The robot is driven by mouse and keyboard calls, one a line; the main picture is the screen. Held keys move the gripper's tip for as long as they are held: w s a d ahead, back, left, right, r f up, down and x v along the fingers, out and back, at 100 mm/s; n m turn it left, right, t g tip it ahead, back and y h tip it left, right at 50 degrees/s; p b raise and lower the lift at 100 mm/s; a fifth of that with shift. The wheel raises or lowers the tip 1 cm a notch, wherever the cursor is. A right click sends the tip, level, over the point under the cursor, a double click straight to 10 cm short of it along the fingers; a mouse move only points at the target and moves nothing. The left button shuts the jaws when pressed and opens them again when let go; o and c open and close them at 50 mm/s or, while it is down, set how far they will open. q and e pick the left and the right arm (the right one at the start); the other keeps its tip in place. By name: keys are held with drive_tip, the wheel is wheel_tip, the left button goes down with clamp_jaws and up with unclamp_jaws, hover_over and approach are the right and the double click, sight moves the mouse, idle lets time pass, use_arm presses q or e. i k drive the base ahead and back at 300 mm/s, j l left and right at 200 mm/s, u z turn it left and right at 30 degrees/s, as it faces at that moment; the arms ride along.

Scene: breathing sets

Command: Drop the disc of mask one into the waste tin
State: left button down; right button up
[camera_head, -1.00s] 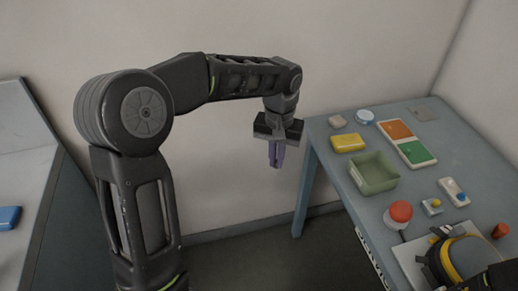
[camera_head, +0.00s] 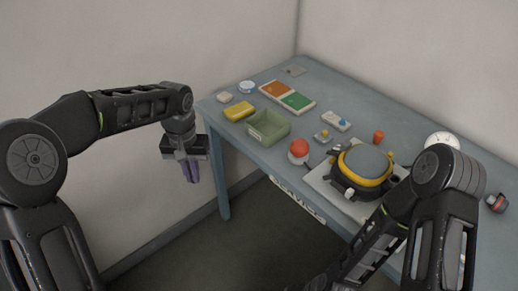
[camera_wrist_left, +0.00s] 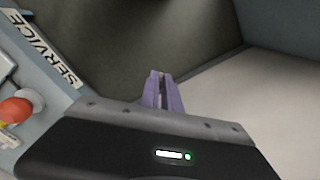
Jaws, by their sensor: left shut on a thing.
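My left gripper (camera_head: 190,172) hangs beside the table's left end, outside its edge, with its purple fingers pointing down. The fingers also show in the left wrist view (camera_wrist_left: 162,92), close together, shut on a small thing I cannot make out. A dark round unit with a yellow ring (camera_head: 362,166), perhaps the mask, rests on a white sheet on the table. An open green square container (camera_head: 268,127) stands near the front edge; I cannot tell whether it is the waste tin. My right arm (camera_head: 440,200) crosses the lower right; its gripper is out of view.
The blue-grey table (camera_head: 345,85) holds a yellow block (camera_head: 239,107), an orange and green tray (camera_head: 287,97), a round clear-topped item (camera_head: 247,87) and a red-topped white item (camera_head: 299,151). A white round item (camera_head: 442,139) stands behind my right arm. Open floor lies before the table.

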sight(262, 132)
drive_tip(key=k+z, duration=0.2)
drive_tip(key=z, duration=1.4)
drive_tip(key=k+j, duration=0.1)
drive_tip(key=j, duration=1.25)
drive_tip(key=i, duration=0.35)
